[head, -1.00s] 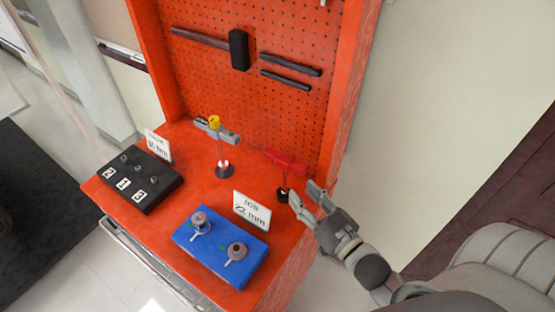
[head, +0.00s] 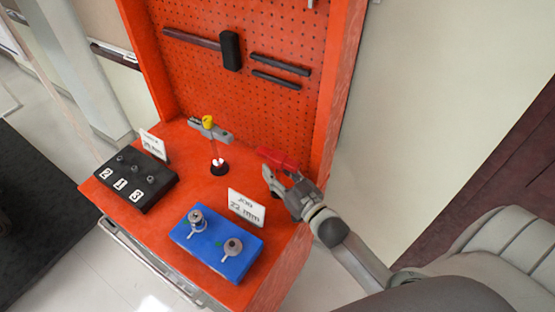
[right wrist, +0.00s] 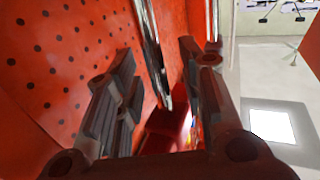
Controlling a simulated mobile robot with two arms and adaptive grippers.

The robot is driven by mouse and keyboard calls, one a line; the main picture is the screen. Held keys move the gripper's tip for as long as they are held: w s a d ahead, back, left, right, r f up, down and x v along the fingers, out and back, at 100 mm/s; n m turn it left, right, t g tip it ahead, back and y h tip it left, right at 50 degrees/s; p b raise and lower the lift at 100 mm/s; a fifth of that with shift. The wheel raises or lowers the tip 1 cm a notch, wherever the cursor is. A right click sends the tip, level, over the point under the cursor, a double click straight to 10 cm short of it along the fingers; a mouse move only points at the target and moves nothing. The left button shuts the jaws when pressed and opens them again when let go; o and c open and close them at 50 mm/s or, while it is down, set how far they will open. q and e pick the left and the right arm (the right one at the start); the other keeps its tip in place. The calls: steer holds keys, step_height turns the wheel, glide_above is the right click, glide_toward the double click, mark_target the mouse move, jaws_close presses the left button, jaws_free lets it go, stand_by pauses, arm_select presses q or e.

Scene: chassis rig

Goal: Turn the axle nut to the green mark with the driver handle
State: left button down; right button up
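A blue block (head: 200,250) on the red bench carries two round metal fittings, the left one (head: 196,219) and the right one (head: 233,246), each with a small pointer tab. A small green mark (head: 219,244) lies between them. A red T-shaped handle (head: 279,158) stands on a dark base at the bench's right side; another grey handle with a yellow top (head: 208,124) stands left of it. My right gripper (head: 277,177) is at the red handle, its fingers apart. In the right wrist view red (right wrist: 178,130) shows between the open fingers; contact is unclear. My left gripper is out of view.
A black tray (head: 137,182) with small sockets numbered 1, 2 and 3 sits at the left. A "JOB 22 mm" card (head: 247,207) stands behind the blue block, another card (head: 153,145) behind the tray. A perforated red back panel (head: 200,80) with dark tools rises behind.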

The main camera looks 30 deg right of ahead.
mark_target(278, 163)
jaws_close()
steer(key=shift+r, duration=0.1)
stand_by(0.4)
steer(key=shift+r, duration=0.45)
step_height(278, 163, up, 2)
steer(key=shift+r, duration=0.15)
steer(key=s+a+r+b, duration=0.1)
steer(key=s+a+r, duration=0.6)
steer(key=a+r, duration=0.2)
steer(key=shift+s+a+r+b, duration=0.35)
steer(key=shift+s+a+b, duration=0.05)
steer(key=shift+a, duration=0.95)
